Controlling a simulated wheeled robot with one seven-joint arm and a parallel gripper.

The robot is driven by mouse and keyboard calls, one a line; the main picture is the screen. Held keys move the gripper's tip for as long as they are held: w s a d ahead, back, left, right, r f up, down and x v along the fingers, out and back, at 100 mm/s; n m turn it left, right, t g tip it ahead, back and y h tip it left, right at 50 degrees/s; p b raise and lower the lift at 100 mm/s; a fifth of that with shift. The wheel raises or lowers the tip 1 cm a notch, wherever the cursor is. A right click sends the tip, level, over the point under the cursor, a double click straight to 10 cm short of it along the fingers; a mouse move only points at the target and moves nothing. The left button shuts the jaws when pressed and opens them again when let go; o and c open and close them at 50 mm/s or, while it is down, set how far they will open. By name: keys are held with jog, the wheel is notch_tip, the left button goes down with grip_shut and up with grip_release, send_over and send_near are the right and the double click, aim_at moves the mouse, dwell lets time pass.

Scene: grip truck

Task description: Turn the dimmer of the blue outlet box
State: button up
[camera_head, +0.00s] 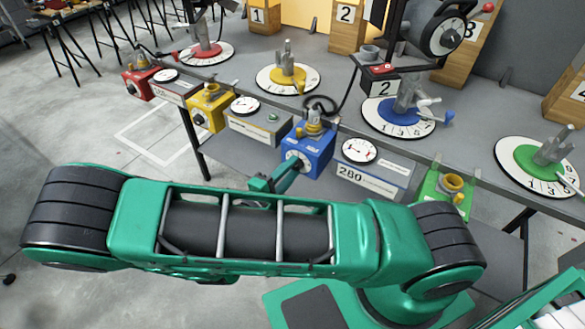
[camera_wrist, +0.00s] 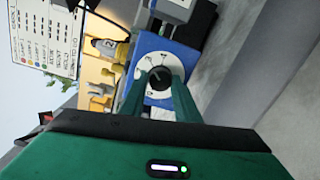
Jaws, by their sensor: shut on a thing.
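The blue outlet box (camera_head: 316,151) is at the front edge of the table in the head view, with a white round dial on its front face. In the wrist view the blue box (camera_wrist: 186,34) shows its white dial plate (camera_wrist: 147,68) and a dark dimmer knob (camera_wrist: 159,76) in the middle. My gripper (camera_head: 296,164) reaches the front of the box from the left. In the wrist view my two green fingers (camera_wrist: 158,88) stand on either side of the knob, shut on it. The fingers hide part of the dial's markings.
A red box (camera_head: 138,83), a yellow box (camera_head: 208,107) and a green box (camera_head: 446,190) stand along the same edge. Meter panels sit between them, one marked 280 (camera_head: 372,172). Numbered turntables, such as the blue one (camera_head: 376,120), lie behind. Open floor is at the left.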

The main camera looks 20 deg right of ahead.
jog(key=shift+a+f, duration=0.1)
jog(key=shift+a, duration=0.1)
jog(key=o, duration=1)
jog(key=shift+o, duration=0.2)
jog(key=shift+d, duration=0.1)
jog(key=v, duration=1)
jog(key=shift+s+a, duration=0.2)
jog(key=shift+a, duration=0.15)
jog(key=shift+d, duration=0.1)
